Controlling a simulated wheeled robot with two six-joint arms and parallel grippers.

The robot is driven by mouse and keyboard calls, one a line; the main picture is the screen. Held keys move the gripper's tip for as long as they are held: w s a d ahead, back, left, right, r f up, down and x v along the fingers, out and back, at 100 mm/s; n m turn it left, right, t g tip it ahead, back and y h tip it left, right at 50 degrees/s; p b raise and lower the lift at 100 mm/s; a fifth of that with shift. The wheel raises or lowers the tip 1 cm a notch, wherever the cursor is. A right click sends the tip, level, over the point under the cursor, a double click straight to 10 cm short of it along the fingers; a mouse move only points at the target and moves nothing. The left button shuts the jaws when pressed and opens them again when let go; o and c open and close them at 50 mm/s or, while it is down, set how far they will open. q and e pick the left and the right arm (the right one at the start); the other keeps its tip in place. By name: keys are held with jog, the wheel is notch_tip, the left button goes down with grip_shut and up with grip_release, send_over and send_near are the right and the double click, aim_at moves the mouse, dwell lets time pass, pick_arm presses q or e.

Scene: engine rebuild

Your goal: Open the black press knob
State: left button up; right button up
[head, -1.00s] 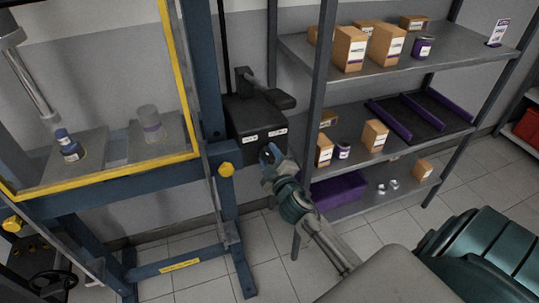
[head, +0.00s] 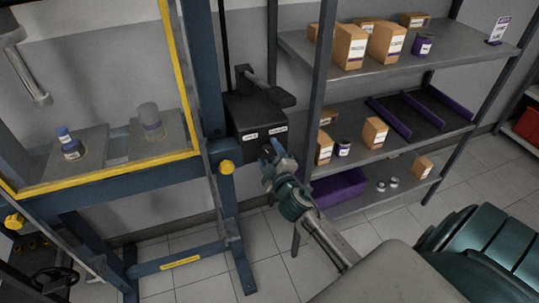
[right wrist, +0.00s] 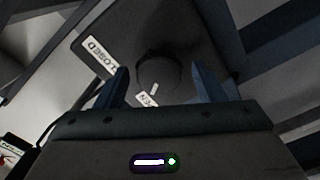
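The black press knob (right wrist: 158,72) shows in the right wrist view, on the dark valve box (head: 257,118). A small white mark on its rim lies close to the OPEN label (right wrist: 148,99). The CLOSED label (right wrist: 99,56) is to the upper left. My right gripper (right wrist: 163,84) is open, with one finger on each side of the knob and a visible gap on both sides. In the head view, the right gripper (head: 272,152) is at the box's lower front and hides the knob. My left gripper is not in view.
The blue press frame (head: 207,80) with yellow edging stands left of the box. Its ram rod (head: 34,86) hangs above a plate with a blue-capped bottle (head: 69,146). A grey shelf (head: 390,60) with boxes and cans is close on the right.

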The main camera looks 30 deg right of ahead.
jog(key=b+v, duration=0.3)
jog(key=v, duration=0.7)
jog(key=shift+s, duration=0.4)
jog(key=s+d+f+m+g+y, duration=0.1)
jog(key=s+f+g, duration=0.2)
jog(key=f, duration=1)
jog(key=s+f+m+g, duration=0.2)
jog(key=f+g, duration=0.1)
jog(key=f, duration=1)
jog(key=s+d+f+m+g+y, duration=0.1)
jog(key=s+f+g, duration=0.15)
jog(key=f, duration=1.05)
jog(key=s+a+f+m+g, duration=0.1)
jog(key=s+f+g, duration=0.1)
jog(key=s+f, duration=0.5)
jog(key=s+a+f+m+g+y, duration=0.1)
jog(key=s+a+f+m+g, duration=0.1)
jog(key=s+f, duration=0.6)
jog(key=s+a+f+m+g, duration=0.1)
jog(key=s+f+g, duration=0.2)
jog(key=s+f, duration=0.5)
jog(key=s, duration=0.8)
jog(key=shift+a+m+g+y, duration=0.2)
jog(key=shift+m+g+y, duration=0.1)
jog(key=shift+m+g, duration=0.1)
